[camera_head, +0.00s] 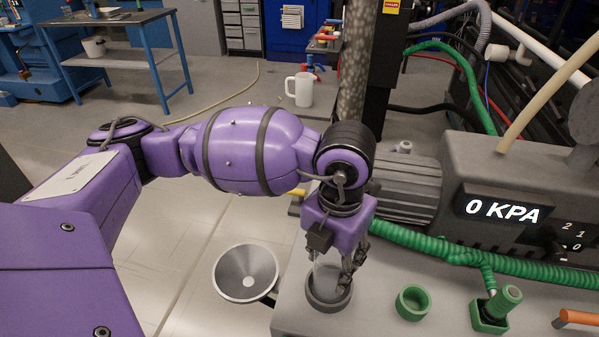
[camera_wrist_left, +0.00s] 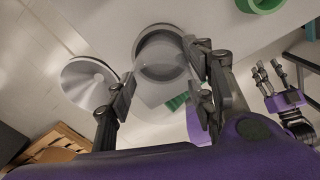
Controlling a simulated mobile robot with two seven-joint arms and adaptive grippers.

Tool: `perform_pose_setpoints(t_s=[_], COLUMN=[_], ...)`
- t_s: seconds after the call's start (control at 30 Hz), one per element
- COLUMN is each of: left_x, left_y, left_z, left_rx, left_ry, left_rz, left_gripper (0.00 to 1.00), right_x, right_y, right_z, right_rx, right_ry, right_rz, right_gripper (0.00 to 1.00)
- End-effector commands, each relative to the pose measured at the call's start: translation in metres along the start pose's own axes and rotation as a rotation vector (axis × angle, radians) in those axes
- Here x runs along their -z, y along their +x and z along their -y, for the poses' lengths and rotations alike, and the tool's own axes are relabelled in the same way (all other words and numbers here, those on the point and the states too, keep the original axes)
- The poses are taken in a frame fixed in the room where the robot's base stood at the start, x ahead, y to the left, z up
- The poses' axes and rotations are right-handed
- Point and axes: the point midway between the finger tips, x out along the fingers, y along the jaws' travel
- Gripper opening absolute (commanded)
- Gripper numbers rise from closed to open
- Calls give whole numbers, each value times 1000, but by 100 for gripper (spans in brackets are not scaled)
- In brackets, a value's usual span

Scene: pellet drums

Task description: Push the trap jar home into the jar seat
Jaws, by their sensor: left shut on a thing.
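The trap jar (camera_head: 322,279) is a clear, see-through vessel. It stands upright with its lower end inside the dark grey ring of the jar seat (camera_head: 329,305). How deep it sits I cannot tell. My left gripper (camera_head: 341,268) points down from above and is shut on the jar, one finger on each side. In the left wrist view the jar (camera_wrist_left: 160,58) shows as a clear round shape between the fingers, with the grey seat around it. The fingers partly hide the jar. My right gripper (camera_wrist_left: 277,82) shows at the right of that view, its fingers apart and empty.
A grey metal funnel (camera_head: 246,272) is left of the seat. A green ring (camera_head: 412,302) and a green fitting (camera_head: 491,310) stand to the right. Behind are a green hose (camera_head: 430,244) and the pump housing (camera_head: 500,180), reading 0 KPA. A white jug (camera_head: 300,89) is farther back.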

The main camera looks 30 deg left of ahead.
Motion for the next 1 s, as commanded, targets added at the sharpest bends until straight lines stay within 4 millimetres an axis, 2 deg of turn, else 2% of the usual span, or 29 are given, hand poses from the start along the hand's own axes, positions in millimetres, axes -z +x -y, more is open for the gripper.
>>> perform_pose_setpoints(t_s=[0.03, 0.13, 0.53, 0.57, 0.7, 1.0], left_x=[2, 1, 1, 1, 1, 0], left_y=[11, 20, 25, 25, 24, 23], left_z=[1, 1, 1, 1, 1, 1], left_rx=[1, 1, 1, 1, 1, 1], left_ry=[1, 2, 3, 3, 3, 3], left_rz=[-7, -3, 0, 0, 1, 1], left_gripper=[16, 16, 16, 50, 68, 68], right_x=[-1, -2, -4, -4, -3, -2], right_y=[0, 1, 2, 2, 2, 2], right_z=[0, 0, 0, 0, 0, 0], right_rx=[0, 0, 0, 0, 0, 0], right_ry=[0, -1, -2, -2, -2, -2], right_rz=[2, 3, 6, 5, 4, 2], right_gripper=[40, 40, 40, 40, 40, 40])
